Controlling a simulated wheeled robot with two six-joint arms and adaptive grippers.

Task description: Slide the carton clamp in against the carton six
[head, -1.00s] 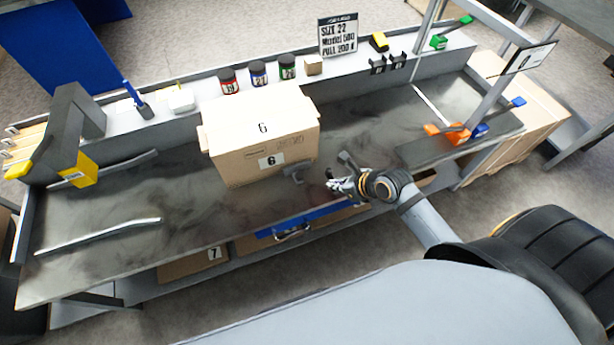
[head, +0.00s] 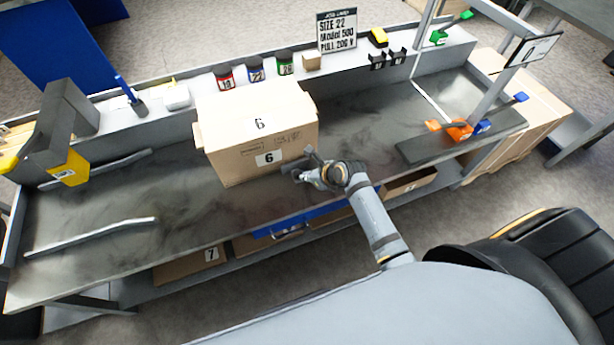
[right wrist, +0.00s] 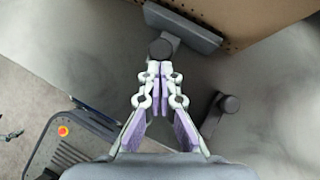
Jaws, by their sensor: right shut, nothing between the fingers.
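The carton six (head: 235,155) is a closed cardboard box with a 6 on its top and front, upright on the dark bench. The carton clamp (head: 292,167) is a dark grey pad with a stubby knob, at the carton's lower right front. In the right wrist view, the clamp's pad (right wrist: 185,28) lies along the carton's edge (right wrist: 232,38); I cannot tell whether they touch. My right gripper (head: 305,176) is shut and empty. Its fingertips (right wrist: 160,66) are right at the clamp's round knob, touching or nearly so. My left gripper is not in view.
A dark round-ended post (right wrist: 228,103) stands right of my fingers. Two metal rails (head: 95,237) lie on the left of the bench (head: 190,215). Jars (head: 255,73) and a sign (head: 337,32) stand on the back ledge. Orange and blue pieces (head: 460,130) sit at right.

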